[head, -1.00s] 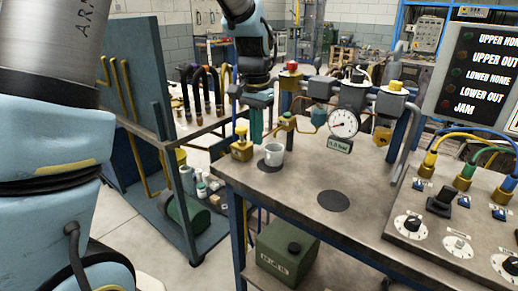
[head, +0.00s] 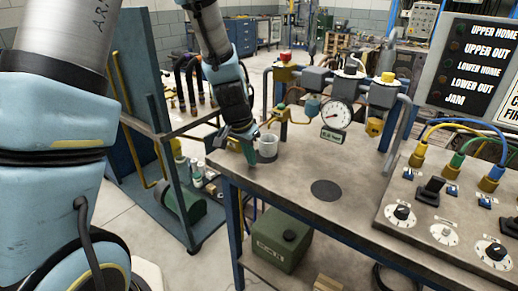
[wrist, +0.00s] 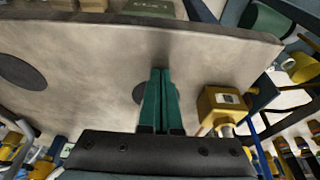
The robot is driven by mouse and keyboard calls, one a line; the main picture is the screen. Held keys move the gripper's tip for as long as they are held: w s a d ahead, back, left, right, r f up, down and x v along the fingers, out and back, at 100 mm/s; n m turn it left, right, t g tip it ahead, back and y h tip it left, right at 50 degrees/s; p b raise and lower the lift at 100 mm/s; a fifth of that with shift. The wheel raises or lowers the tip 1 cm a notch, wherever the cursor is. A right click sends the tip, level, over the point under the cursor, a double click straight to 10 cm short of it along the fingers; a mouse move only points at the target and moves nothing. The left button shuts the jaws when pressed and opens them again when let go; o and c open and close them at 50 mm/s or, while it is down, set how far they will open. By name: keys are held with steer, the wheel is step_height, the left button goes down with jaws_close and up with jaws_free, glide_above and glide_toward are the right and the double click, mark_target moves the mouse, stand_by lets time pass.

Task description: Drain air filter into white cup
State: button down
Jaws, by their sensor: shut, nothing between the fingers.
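The cup cannot be made out there. Behind the cup stands the air line unit, with a small blue-grey bowl (head: 313,105) that may be the filter, a copper pipe and a round gauge (head: 337,115).
A yellow block (wrist: 222,107) sits beside my fingers in the wrist view. A second dark pad (head: 327,190) lies on bare table. A control panel (head: 450,215) with knobs and cables is at right. A green box (head: 275,245) is on the lower shelf.

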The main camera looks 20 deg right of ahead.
mark_target(262, 144)
steer(key=shift+w+d+r+p, duration=0.1)
steer(key=shift+w+d+p, duration=0.25)
steer(key=shift+d, duration=0.3)
steer(key=shift+w+d+r+p, duration=0.1)
steer(key=shift+w+d+p, duration=0.2)
steer(key=shift+d, duration=0.3)
steer(key=shift+w+d+f, duration=0.15)
steer(key=shift+w+d, duration=0.15)
steer(key=shift+d, duration=0.2)
steer(key=shift+w+d+p, duration=0.15)
steer(key=shift+w+d, duration=0.15)
steer(key=shift+d, duration=0.2)
steer(key=shift+w+d+p, duration=0.15)
steer(key=shift+w+d, duration=0.1)
steer(key=shift+d, duration=0.25)
steer(key=shift+a, duration=0.1)
